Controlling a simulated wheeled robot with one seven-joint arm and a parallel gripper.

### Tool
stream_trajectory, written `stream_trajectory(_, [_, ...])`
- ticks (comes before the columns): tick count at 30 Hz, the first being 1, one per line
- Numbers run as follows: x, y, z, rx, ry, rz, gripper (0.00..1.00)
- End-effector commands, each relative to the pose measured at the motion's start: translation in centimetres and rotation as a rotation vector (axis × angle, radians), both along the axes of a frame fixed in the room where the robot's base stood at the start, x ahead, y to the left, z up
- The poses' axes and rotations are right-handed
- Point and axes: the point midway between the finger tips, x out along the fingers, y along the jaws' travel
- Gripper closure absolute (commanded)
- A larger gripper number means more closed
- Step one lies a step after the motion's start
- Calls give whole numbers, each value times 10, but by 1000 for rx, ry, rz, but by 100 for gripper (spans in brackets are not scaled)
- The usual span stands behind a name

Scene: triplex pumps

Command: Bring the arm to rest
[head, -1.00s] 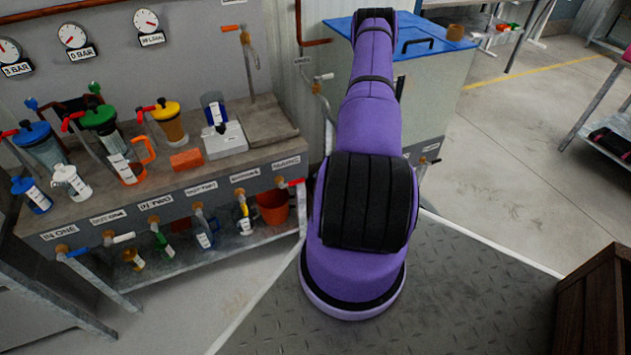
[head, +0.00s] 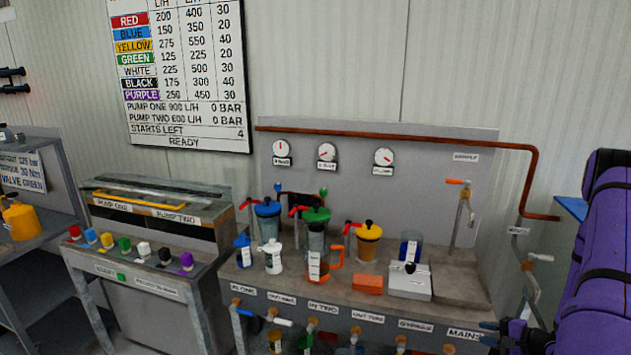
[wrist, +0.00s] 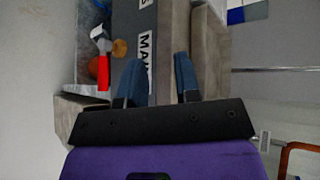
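My purple arm (head: 603,260) with black bands runs down the right edge of the head view. My gripper (head: 488,333) shows low at the right in the head view, in front of the bench's right end near the MAINS label. In the wrist view my gripper (wrist: 160,80) has two blue-grey fingers, clearly apart, with nothing held between them. Part of a bench label (wrist: 144,60) shows behind the fingers. I cannot tell the exact distance from the fingers to the bench.
The pump bench (head: 455,288) carries coloured jugs, an orange block (head: 368,284) and a white box (head: 410,285). A copper pipe (head: 528,190) and taps stand close to my arm. A console with coloured knobs (head: 185,262) is left. A wall board (head: 180,75) reads READY.

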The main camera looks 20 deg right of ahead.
Motion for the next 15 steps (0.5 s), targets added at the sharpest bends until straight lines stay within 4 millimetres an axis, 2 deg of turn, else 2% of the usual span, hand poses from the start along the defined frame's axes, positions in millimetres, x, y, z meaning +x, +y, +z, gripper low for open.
stream_trajectory(1, [12,7,23,-10,-7,53,70])
stream_trajectory(6, [39,38,86,-28,-4,224,70])
stream_trajectory(15, [59,104,188,-103,37,509,70])
